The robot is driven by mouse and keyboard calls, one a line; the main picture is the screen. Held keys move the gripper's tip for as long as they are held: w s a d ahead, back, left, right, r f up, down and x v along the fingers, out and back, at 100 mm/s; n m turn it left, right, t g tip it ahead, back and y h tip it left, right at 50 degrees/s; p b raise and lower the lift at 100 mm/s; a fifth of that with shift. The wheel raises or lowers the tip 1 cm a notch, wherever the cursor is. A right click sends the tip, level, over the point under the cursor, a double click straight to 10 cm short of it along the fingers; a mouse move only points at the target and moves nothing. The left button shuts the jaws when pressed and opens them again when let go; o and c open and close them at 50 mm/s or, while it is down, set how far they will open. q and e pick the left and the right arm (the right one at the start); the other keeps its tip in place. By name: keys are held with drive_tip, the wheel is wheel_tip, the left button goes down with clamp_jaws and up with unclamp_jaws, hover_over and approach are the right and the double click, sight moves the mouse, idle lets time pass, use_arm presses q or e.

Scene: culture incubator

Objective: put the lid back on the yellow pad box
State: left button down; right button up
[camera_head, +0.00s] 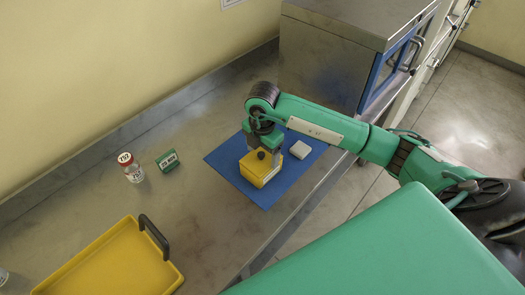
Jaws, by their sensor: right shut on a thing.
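The yellow pad box (259,179) sits on a blue mat (226,159) on the metal bench. A yellow lid (250,160) with a dark knob (262,153) is at the top of the box, under my right gripper (263,151). The gripper points down, with its fingers on either side of the knob, and is shut on the lid. I cannot tell whether the lid rests fully on the box or is slightly above it. My left gripper is out of view.
A small white block (299,150) lies on the mat, right of the box. A red-capped jar (131,168) and a green box (168,161) stand to the left. A yellow tray (113,262) with a dark handle is at front left. A metal cabinet (322,62) stands behind.

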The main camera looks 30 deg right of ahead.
idle(0.4)
drive_tip(key=o, duration=1)
drive_tip(key=shift+r, duration=0.15)
drive_tip(key=shift+r+p, duration=2.3)
drive_tip(key=shift+r, duration=1.05)
drive_tip(key=shift+c, duration=0.2)
clamp_jaws()
drive_tip(key=shift+f, duration=0.3)
